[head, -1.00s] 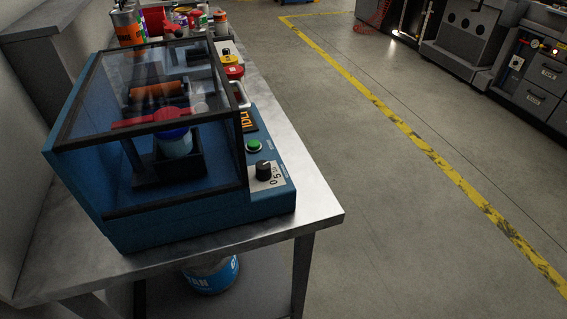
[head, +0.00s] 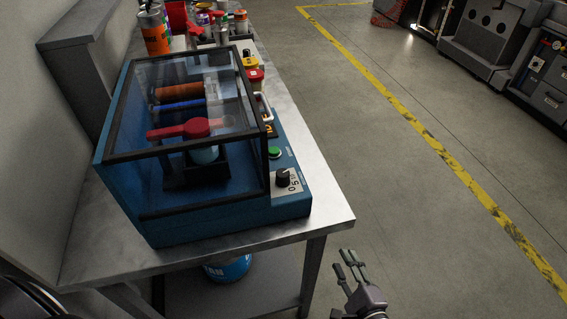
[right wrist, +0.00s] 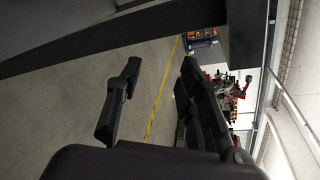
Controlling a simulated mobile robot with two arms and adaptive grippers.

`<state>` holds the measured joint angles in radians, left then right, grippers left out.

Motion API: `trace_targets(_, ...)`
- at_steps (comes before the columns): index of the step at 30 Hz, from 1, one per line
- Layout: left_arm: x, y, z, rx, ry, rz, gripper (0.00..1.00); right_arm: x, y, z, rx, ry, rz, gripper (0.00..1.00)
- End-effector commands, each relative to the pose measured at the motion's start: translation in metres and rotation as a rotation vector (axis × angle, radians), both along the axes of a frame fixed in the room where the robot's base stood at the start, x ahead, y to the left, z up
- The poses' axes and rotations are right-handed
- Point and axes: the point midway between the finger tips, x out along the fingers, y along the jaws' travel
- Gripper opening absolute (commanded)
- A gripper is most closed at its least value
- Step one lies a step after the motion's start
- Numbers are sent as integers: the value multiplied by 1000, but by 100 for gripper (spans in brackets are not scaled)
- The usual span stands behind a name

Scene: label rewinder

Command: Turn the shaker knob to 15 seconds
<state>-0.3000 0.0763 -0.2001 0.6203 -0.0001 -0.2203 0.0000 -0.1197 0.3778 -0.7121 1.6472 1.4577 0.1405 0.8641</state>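The shaker (head: 205,217) is a blue box with a clear, dark-framed lid, standing on the metal table. Its black knob (head: 283,177) sits on the sloped front panel beside a white scale with small numbers. A green button (head: 274,153) is just behind the knob. My right gripper (head: 350,264) is open and empty, low in front of the table's right corner, apart from the knob. In the right wrist view its fingers (right wrist: 152,103) stand apart with nothing between them. My left gripper is not in view.
The metal table (head: 330,222) has a bare strip at its front right corner. Cans (head: 153,32) and other items stand behind the shaker. A blue bucket (head: 228,268) is under the table. Open floor lies to the right.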

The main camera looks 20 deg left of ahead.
Motion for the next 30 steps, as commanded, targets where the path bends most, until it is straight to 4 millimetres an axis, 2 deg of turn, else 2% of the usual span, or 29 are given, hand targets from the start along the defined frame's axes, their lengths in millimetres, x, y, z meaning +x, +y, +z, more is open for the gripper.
trace_targets(1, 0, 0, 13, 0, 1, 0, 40, -4, 16, 51, 171, 40, -1, 34)
trace_targets(3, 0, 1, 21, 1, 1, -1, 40, -13, 32, 99, 396, 127, -1, 34)
trace_targets(6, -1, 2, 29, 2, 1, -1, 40, -30, 50, 152, 655, 268, 14, 34)
trace_targets(9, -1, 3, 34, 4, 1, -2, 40, -46, 61, 185, 827, 389, 29, 34)
trace_targets(12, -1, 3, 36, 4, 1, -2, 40, -56, 67, 202, 920, 469, 36, 34)
trace_targets(17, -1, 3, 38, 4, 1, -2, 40, -53, 75, 208, 956, 501, 39, 34)
trace_targets(20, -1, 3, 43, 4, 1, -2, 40, -42, 85, 209, 955, 498, 39, 34)
trace_targets(30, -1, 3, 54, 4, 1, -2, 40, 12, 135, 208, 952, 495, 40, 34)
